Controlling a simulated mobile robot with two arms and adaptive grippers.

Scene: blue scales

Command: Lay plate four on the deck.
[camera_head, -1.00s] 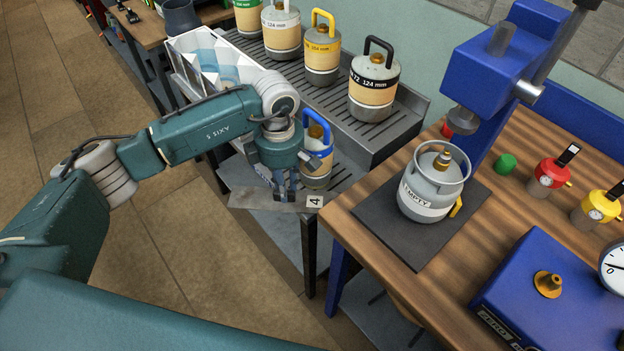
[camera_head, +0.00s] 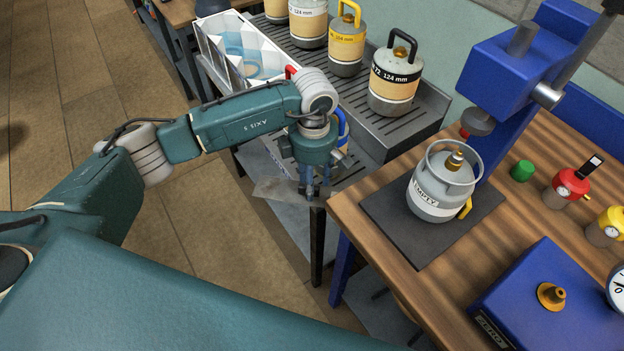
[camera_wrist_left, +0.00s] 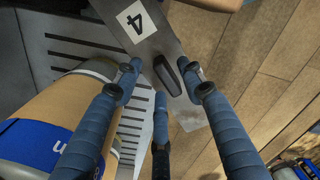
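Plate four (camera_wrist_left: 180,108) is a thin grey strip with a white "4" label (camera_wrist_left: 136,21) and a dark handle (camera_wrist_left: 168,75). The plate hangs partly past the shelf edge, over the floor. The grey slotted deck (camera_head: 430,110) carries several canisters. My right gripper is not in view.
A blue-handled canister (camera_wrist_left: 45,120) stands close beside the plate on a lower slotted shelf. The wooden bench (camera_head: 400,285) is just right of the gripper, with an EMPTY canister (camera_head: 432,200) on a dark mat. A white rack (camera_head: 215,62) stands behind the arm.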

